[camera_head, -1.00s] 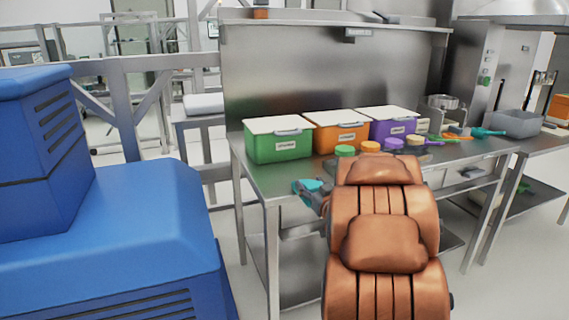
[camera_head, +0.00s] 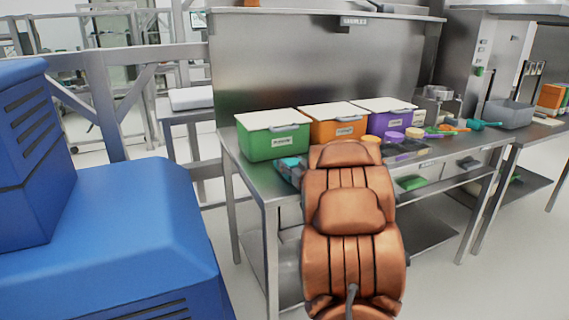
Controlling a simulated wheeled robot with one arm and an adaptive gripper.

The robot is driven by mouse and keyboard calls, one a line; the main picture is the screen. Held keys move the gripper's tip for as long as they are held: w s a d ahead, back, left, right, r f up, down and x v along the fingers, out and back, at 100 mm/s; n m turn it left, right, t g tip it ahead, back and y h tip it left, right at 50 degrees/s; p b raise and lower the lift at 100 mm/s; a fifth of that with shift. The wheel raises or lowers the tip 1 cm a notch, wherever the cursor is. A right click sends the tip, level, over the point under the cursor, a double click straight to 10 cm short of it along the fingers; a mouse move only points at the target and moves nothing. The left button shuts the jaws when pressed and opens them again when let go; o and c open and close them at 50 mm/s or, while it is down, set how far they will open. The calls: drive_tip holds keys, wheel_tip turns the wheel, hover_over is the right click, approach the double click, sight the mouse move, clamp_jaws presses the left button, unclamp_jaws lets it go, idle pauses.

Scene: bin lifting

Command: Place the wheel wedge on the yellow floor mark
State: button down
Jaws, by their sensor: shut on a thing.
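My gripper (camera_head: 289,176) shows only in part, as a grey shape at the left side of my copper-coloured arm, over the near left part of the steel table. It is shut on a small teal thing (camera_head: 290,163), which is mostly hidden. I cannot tell from its shape whether this is the wheel wedge. No other wheel wedge shows. No yellow floor mark is in view; my arm covers part of the floor and table.
The steel table (camera_head: 262,188) carries green (camera_head: 272,146), orange (camera_head: 322,132) and purple (camera_head: 405,121) lidded bins, with several coloured small items to their right. A blue machine body (camera_head: 110,225) fills the left. Pale floor (camera_head: 425,285) is clear at the lower right.

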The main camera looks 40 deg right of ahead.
drive_tip(key=shift+s+d+f, duration=0.15)
drive_tip(key=shift+d, duration=0.05)
drive_tip(key=shift+s+a, duration=0.1)
drive_tip(key=shift+a, duration=0.1)
drive_tip(key=c, duration=0.7)
unclamp_jaws()
drive_tip(key=shift+f, duration=0.1)
drive_tip(key=shift+c, duration=0.2)
drive_tip(key=o, duration=0.6)
drive_tip(key=shift+c, duration=0.2)
